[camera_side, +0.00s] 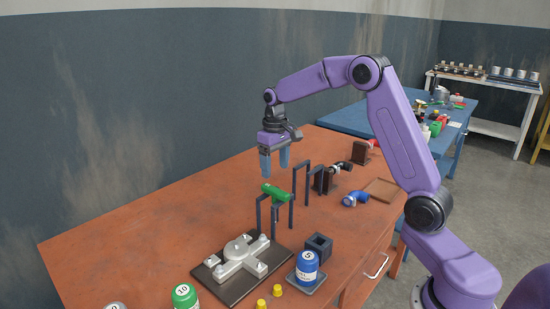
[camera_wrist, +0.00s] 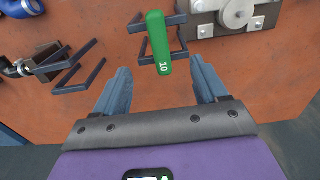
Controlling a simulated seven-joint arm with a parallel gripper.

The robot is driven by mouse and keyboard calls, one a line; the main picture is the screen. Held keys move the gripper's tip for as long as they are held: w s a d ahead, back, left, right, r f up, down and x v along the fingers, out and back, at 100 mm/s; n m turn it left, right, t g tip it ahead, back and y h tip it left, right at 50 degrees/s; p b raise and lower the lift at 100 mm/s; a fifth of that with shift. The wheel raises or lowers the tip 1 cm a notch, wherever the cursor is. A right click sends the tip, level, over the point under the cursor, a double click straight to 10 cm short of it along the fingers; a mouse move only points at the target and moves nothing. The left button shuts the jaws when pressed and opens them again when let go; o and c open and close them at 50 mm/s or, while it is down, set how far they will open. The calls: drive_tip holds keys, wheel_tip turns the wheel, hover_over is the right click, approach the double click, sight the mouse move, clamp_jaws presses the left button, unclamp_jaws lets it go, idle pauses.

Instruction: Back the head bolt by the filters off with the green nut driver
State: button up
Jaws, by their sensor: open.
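The green nut driver (camera_side: 275,192) rests in a dark wire stand (camera_side: 291,210), its green handle on top. In the wrist view the green handle (camera_wrist: 158,45), marked 10, lies between and beyond my fingers. My gripper (camera_side: 273,168) is open and empty above the handle; its blue fingers (camera_wrist: 160,85) stand apart on either side. A grey metal casting (camera_side: 241,257) with bolts sits on a dark plate at the front of the table; part of it shows at the top right of the wrist view (camera_wrist: 236,14). I cannot tell which bolt is by the filters.
A green filter marked 10 (camera_side: 185,296) and a blue one marked 5 (camera_side: 307,266) stand near the casting. Yellow caps (camera_side: 277,290) and a dark square block (camera_side: 319,246) lie nearby. An empty wire stand (camera_side: 301,186) and a blue elbow (camera_side: 356,199) are further back. The table's left side is clear.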

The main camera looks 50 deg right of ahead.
sight(275, 189)
drive_tip(key=shift+f, duration=3.9)
clamp_jaws()
wheel_tip(275, 189, up, 16)
idle(0.7)
